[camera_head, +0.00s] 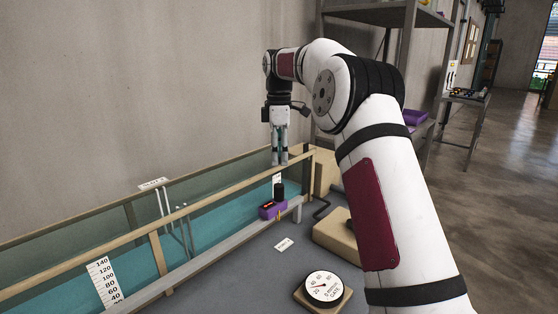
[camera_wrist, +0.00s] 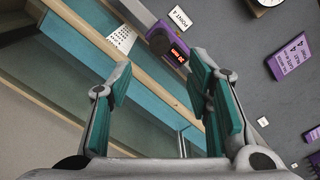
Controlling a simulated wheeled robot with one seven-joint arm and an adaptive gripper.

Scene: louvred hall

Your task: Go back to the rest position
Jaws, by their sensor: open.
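My gripper (camera_head: 279,160) points down at the end of my arm, above the far end of a long glass-sided water channel (camera_head: 160,236). In the wrist view my gripper (camera_wrist: 162,100) has its two teal-padded fingers apart, with nothing between them. A purple gauge (camera_head: 272,209) with a black knob and a red display sits on the channel's front rail, below and apart from my gripper. The purple gauge with its lit red digits (camera_wrist: 168,42) also shows beyond the fingertips in the wrist view.
A dial (camera_head: 324,286) on a wooden base stands on the grey surface by a small label (camera_head: 284,244). A tan block (camera_head: 336,236) lies partly behind my arm. A metal shelf (camera_head: 388,14) rises behind my arm. A white scale (camera_head: 105,280) stands at the channel's near end. Open floor lies right.

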